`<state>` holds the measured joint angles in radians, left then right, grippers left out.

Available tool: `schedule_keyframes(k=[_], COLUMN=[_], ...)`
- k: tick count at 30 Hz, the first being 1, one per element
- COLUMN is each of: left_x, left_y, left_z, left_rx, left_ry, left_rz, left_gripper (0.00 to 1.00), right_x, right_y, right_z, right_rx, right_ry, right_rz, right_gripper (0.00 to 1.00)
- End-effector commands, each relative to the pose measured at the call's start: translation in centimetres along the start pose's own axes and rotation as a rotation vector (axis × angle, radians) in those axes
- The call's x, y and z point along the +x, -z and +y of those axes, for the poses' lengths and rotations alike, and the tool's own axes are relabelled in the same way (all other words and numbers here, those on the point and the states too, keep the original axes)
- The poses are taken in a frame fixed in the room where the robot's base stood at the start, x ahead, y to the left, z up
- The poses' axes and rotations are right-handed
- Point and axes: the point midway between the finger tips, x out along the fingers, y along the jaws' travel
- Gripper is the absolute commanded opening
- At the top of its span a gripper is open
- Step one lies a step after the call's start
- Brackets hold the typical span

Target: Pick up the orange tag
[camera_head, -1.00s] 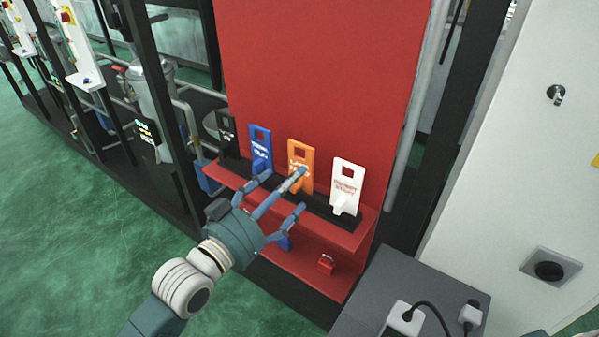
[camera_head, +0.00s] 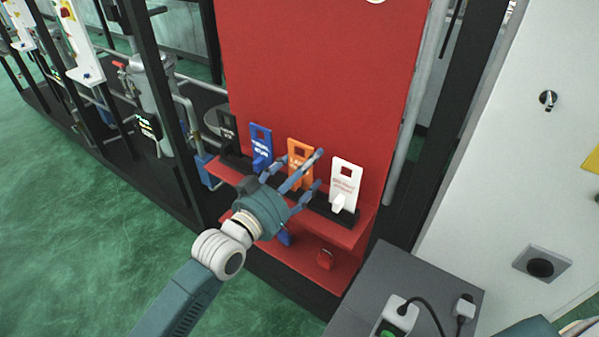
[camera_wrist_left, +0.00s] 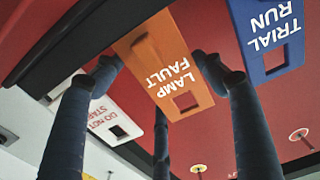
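The orange tag (camera_head: 299,148) stands upright in a black rack on the red shelf, between a blue tag (camera_head: 260,142) and a white tag (camera_head: 345,180). My left gripper (camera_head: 317,170) is in front of it, hiding part of its lower half. In the left wrist view the orange tag (camera_wrist_left: 165,65), lettered "LAMP FAULT", appears upside down between the spread fingers of my open left gripper (camera_wrist_left: 160,85). I cannot tell whether any finger touches it. My right gripper is out of view.
A black tag (camera_head: 228,130) stands at the rack's left end. The red back panel (camera_head: 320,60) rises behind the tags. A grey box (camera_head: 375,290) with plugs stands at lower right.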

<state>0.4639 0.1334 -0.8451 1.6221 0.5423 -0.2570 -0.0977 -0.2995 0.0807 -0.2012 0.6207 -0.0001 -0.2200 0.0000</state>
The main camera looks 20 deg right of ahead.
Motion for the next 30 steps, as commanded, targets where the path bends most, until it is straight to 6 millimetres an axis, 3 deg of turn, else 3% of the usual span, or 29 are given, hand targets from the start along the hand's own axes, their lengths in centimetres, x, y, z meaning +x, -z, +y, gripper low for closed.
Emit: schedule_keyframes(k=[1,3,11,17,23,30], left_x=[0.0,0.0,0.0,0.0,0.0,0.0], left_y=[0.0,0.0,0.1,1.2,4.6,11.2], left_z=[0.0,0.0,0.0,0.0,0.0,0.1], left_rx=[0.0,0.0,0.0,-0.001,0.001,0.005], left_ry=[0.0,0.0,0.0,-0.001,-0.001,-0.001], left_rz=[0.0,0.0,0.0,0.003,0.008,0.01], left_gripper=[0.54,0.43,0.43,0.43,0.43,0.43], right_x=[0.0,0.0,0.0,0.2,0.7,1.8], right_y=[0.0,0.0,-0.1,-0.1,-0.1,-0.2], right_z=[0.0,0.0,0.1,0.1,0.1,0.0], right_rx=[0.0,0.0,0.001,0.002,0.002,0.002], right_ry=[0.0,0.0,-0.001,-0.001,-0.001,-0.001], right_rz=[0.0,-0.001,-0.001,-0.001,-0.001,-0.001], right_gripper=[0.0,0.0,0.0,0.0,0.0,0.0])
